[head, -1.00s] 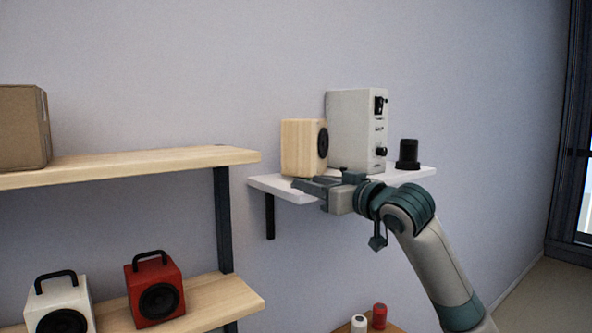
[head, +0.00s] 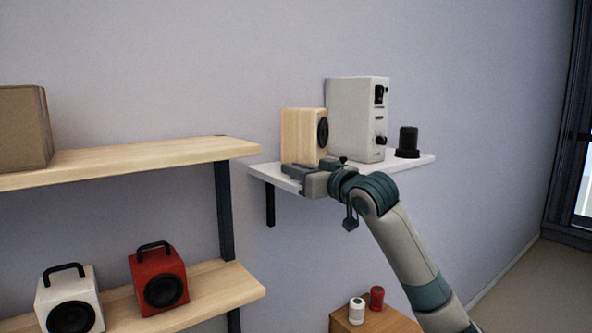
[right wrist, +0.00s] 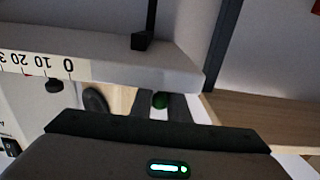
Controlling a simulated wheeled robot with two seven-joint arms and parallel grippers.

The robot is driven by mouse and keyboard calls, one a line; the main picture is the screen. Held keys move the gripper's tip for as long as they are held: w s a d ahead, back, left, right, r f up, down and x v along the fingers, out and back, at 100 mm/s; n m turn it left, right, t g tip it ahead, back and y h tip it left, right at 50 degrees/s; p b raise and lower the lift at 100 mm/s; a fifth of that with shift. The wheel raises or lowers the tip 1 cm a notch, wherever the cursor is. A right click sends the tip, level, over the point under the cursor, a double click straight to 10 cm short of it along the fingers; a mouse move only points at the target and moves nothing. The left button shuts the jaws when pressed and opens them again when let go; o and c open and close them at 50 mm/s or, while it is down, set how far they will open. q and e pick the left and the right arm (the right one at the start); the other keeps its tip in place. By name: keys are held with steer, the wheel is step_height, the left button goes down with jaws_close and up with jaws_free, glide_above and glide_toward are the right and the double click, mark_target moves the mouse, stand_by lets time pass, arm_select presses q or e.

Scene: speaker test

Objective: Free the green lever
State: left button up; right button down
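A small round green knob (right wrist: 160,100), likely the green lever's end, shows in the right wrist view just past the shelf edge. The rest of the lever is hidden, and I cannot make it out in the head view. My right gripper (head: 288,171) is at the front left of the white wall shelf (head: 262,174), in front of the wooden speaker (head: 298,135). My left gripper is out of view.
A wooden rack (head: 200,150) with a cardboard box (head: 22,127) and a red speaker (head: 158,280) is at left.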

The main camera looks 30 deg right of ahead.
steer(key=shift+a+m+h, duration=0.1)
steer(key=shift+m+h, duration=0.3)
steer(key=shift+h, duration=0.2)
steer(key=m+h, duration=0.1)
steer(key=h, duration=0.1)
steer(key=m+h, duration=0.2)
steer(key=h, duration=0.1)
steer(key=shift+a+g, duration=0.15)
steer(key=shift+g, duration=0.15)
steer(key=m+g+h, duration=0.1)
steer(key=h, duration=0.1)
steer(key=m+g+h+b, duration=0.1)
steer(key=m+h, duration=0.1)
steer(key=shift+w+a+f+m+h, duration=0.1)
steer(key=shift+m+h, duration=0.2)
steer(key=shift+h, duration=0.1)
steer(key=m+g+h+b, duration=0.3)
steer(key=m+g+h, duration=0.1)
steer(key=shift+w+f+g+h, duration=0.1)
steer(key=shift+g+h, duration=0.2)
steer(key=shift+m+g+h+b, duration=0.7)
steer(key=shift+m+g, duration=0.2)
steer(key=shift+g, duration=0.3)
steer(key=shift+r+m+g+h, duration=0.2)
steer(key=shift+m+g+h, duration=0.1)
steer(key=shift+g, duration=0.1)
steer(key=c, duration=1.7)
jaws_free()
